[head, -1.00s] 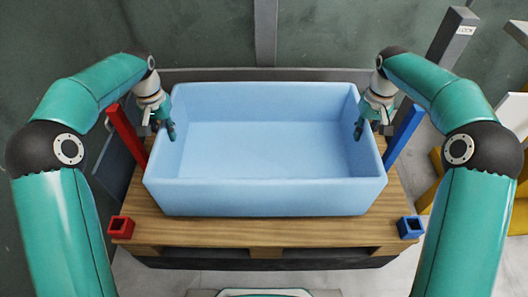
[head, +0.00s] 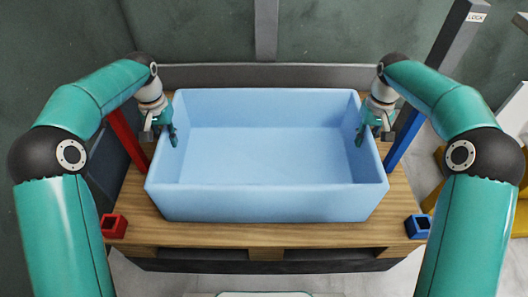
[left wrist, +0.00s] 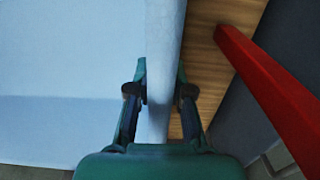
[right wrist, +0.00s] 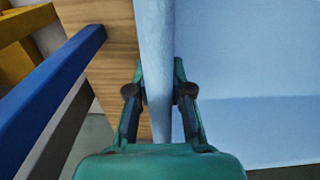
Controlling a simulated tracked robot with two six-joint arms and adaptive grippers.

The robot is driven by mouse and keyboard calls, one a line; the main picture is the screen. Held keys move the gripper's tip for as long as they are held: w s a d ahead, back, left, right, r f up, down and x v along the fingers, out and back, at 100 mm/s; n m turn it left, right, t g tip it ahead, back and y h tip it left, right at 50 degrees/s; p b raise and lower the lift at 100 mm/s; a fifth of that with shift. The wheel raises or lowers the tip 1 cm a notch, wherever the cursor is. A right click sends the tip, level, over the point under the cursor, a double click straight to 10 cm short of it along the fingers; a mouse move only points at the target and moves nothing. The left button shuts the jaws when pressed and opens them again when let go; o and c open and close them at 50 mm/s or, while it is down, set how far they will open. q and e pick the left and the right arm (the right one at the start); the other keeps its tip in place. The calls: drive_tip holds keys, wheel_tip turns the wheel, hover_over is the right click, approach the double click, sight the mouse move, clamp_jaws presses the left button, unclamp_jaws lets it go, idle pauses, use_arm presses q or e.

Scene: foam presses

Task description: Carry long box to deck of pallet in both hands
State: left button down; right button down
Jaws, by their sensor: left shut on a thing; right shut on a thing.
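The long box (head: 265,203) is a light blue open-topped bin, empty inside, over the wooden pallet deck (head: 270,232). Whether its base touches the deck I cannot tell. My left gripper (head: 168,138) is shut on the box's left wall; in the left wrist view its fingers (left wrist: 160,95) straddle the wall (left wrist: 163,60). My right gripper (head: 366,137) is shut on the right wall; in the right wrist view its fingers (right wrist: 158,95) straddle that wall (right wrist: 154,50). The box looks about level.
A red post (head: 127,140) and a blue post (head: 404,140) stand at the pallet's sides. A red square socket (head: 114,226) and a blue one (head: 418,227) sit at the front corners. A grey labelled post (head: 455,35) and yellow parts (head: 518,215) are at right.

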use_arm(q)
drive_tip(key=c, duration=1.1)
unclamp_jaws()
drive_tip(key=shift+f, duration=0.2)
use_arm(e)
drive_tip(key=c, duration=1.1)
unclamp_jaws()
drive_tip(key=shift+f, duration=0.2)
use_arm(q)
drive_tip(key=shift+o, duration=0.2)
drive_tip(key=shift+r, duration=0.15)
use_arm(e)
drive_tip(key=shift+o, duration=0.2)
use_arm(q)
wheel_tip(320, 180, up, 11)
drive_tip(key=shift+r, duration=0.2)
use_arm(e)
drive_tip(key=shift+r, duration=0.1)
use_arm(q)
drive_tip(key=shift+r, duration=0.1)
use_arm(e)
wheel_tip(320, 180, up, 11)
drive_tip(key=shift+f, duration=0.1)
drive_tip(key=shift+r, duration=0.45)
